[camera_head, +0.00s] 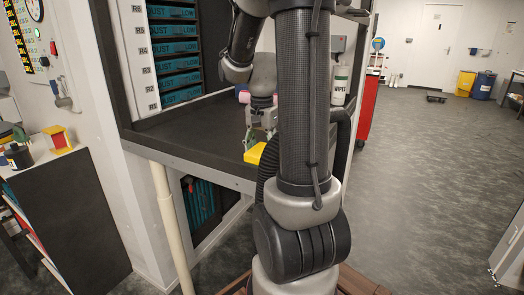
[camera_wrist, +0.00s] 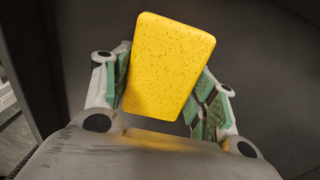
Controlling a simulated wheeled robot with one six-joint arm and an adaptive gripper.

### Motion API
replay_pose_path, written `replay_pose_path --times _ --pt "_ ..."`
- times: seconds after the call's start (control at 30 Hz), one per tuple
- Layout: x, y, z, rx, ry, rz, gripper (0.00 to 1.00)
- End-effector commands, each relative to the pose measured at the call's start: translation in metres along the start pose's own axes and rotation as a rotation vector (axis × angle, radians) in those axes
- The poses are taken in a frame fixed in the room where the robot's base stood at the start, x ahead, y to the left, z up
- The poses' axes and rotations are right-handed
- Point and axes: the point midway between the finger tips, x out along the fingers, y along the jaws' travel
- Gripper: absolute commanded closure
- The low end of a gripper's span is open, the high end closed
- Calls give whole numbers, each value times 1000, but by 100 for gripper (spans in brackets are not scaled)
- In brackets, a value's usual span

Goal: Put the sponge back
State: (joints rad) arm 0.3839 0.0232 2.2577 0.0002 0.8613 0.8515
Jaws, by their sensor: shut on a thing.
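The yellow sponge (camera_wrist: 168,65) is a rectangular block with small dark specks. My gripper (camera_wrist: 168,98) is shut on it, with green-padded fingers on either side. The sponge sticks out past the fingertips and sits slightly tilted in the wrist view. In the head view the sponge (camera_head: 256,153) shows at the front edge of the dark bench top (camera_head: 190,130), below my gripper (camera_head: 260,136). My arm hides part of the sponge there. I cannot tell whether the sponge touches the bench.
A white wipes container (camera_head: 340,86) stands at the right of the bench. A pale vertical pipe (camera_head: 172,225) stands before the bench. Open floor (camera_head: 430,180) lies to the right.

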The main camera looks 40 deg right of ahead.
Motion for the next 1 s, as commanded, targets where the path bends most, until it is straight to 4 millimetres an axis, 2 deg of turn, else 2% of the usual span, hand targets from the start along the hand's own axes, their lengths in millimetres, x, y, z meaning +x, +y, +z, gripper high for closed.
replay_pose_path --times 0.3,0.33,0.4,0.43,0.8,0.87,1.0 --pt "3 0 0 0 0 0 69" --pt "2 0 0 0 1 -1 37" --pt "2 0 0 0 0 -1 25" --pt "2 0 0 0 1 -1 21" --pt "-1 0 0 0 1 -1 21" --pt "-6 -1 0 0 3 -3 21" --pt "-31 -1 -1 0 5 -5 21"
